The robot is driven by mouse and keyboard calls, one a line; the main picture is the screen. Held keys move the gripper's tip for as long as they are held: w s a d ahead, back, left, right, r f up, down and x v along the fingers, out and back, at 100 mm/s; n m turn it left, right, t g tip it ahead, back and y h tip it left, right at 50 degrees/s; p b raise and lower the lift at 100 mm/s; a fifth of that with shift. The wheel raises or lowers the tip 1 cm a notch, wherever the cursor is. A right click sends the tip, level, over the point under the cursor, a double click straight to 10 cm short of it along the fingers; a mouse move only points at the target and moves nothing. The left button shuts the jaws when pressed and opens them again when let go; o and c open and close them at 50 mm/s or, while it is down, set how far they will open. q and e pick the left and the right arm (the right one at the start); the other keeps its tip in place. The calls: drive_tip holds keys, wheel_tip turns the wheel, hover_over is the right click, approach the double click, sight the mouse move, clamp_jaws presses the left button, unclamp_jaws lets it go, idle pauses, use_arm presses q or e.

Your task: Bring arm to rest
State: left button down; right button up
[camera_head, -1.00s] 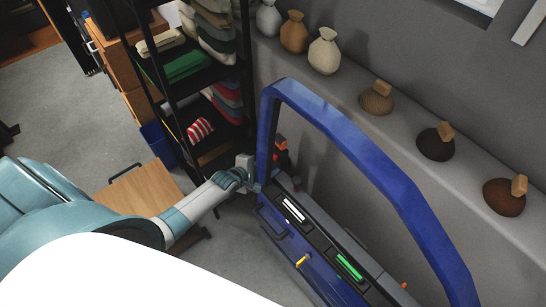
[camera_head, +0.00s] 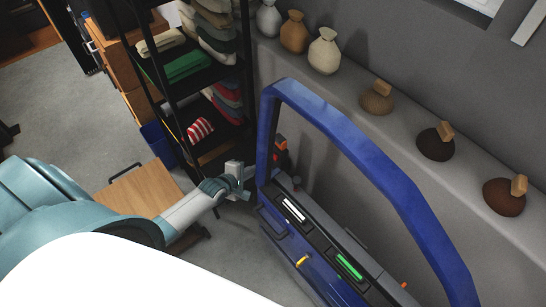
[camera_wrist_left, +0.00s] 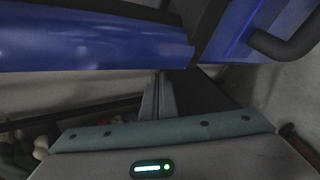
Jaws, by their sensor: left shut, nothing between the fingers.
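The gripper is shut and empty. A small gap seems to lie between it and the door. In the left wrist view the closed fingers (camera_wrist_left: 160,93) point toward the blue door (camera_wrist_left: 90,40), which crosses the top of the picture. My right gripper is not in view.
A black shelf rack (camera_head: 168,95) with folded cloths stands behind the gripper. A wooden-topped stool or table (camera_head: 140,187) is under my arm. Grey floor (camera_head: 60,100) is open at the left.

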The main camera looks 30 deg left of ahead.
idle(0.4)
use_arm(q)
drive_tip(key=s+d+f+m+g+b, duration=0.1)
drive_tip(key=s+f+m+g+b, duration=0.15)
drive_tip(key=s+f, duration=0.6)
drive_tip(key=s+d+f+m+g+y+b, duration=0.1)
drive_tip(key=s+f+m+b, duration=0.4)
drive_tip(key=f, duration=0.6)
drive_tip(key=s+d+f+m+g+b, duration=0.1)
drive_tip(key=s+f+m+g, duration=0.15)
drive_tip(key=s+f, duration=0.65)
drive_tip(key=s+d+f+m+g+b, duration=0.1)
drive_tip(key=s+f+m, duration=0.3)
drive_tip(key=s, duration=0.5)
drive_tip(key=s+d+f+m+g+b, duration=0.1)
drive_tip(key=s+d+f+m+b, duration=0.2)
drive_tip(key=s+f, duration=0.5)
drive_tip(key=s+d+f+m+g+b, duration=0.2)
drive_tip(key=s+d+f+m+b, duration=0.1)
drive_tip(key=s, duration=0.7)
wheel_tip(320, 180, down, 3)
drive_tip(key=d+m, duration=0.1)
drive_tip(key=m, duration=0.1)
drive_tip(key=shift+s+f+m, duration=0.15)
drive_tip(key=shift+s+m, duration=0.15)
drive_tip(key=shift+m, duration=0.1)
